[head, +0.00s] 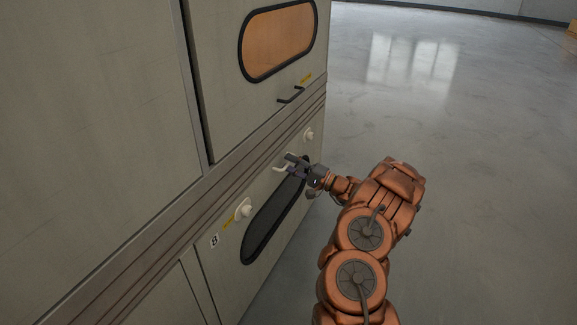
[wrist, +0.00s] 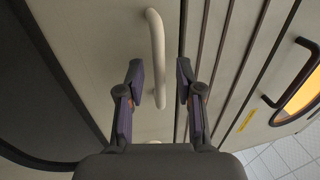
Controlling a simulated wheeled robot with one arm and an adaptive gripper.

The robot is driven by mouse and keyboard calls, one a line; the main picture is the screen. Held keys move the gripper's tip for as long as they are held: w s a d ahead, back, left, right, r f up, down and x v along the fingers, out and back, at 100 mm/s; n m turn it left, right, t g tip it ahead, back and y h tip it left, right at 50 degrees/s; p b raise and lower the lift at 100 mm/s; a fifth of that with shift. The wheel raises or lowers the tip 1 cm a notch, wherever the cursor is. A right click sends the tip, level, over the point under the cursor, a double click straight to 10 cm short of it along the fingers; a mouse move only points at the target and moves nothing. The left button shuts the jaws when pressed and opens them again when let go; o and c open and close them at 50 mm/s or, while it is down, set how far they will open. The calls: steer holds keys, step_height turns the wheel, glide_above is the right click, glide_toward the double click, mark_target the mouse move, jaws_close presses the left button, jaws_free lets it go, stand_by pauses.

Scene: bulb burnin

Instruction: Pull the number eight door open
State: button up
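The number eight door (head: 225,265) is the lower cabinet door, with a small white tag (head: 214,240) that seems to read 8 and a long dark window (head: 268,222). It looks shut. Its pale bar handle (head: 281,168) is near its upper edge, partly covered by my gripper (head: 293,161). In the wrist view the handle (wrist: 158,55) runs lengthwise between the two spread fingers of my gripper (wrist: 160,84). The fingers are open, with a gap on each side of the handle. How deep the handle sits between them is hard to tell.
Two pale knobs (head: 243,208) (head: 308,135) sit along the door's top edge. Above a ribbed rail (head: 228,172) is another door with an orange window (head: 279,40) and a black handle (head: 291,95). Open grey floor (head: 480,150) lies to the right.

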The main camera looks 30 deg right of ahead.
steer(key=shift+w+a+r, duration=0.1)
steer(key=shift+w+a, duration=0.15)
steer(key=shift+w, duration=0.15)
jaws_close()
stand_by(0.5)
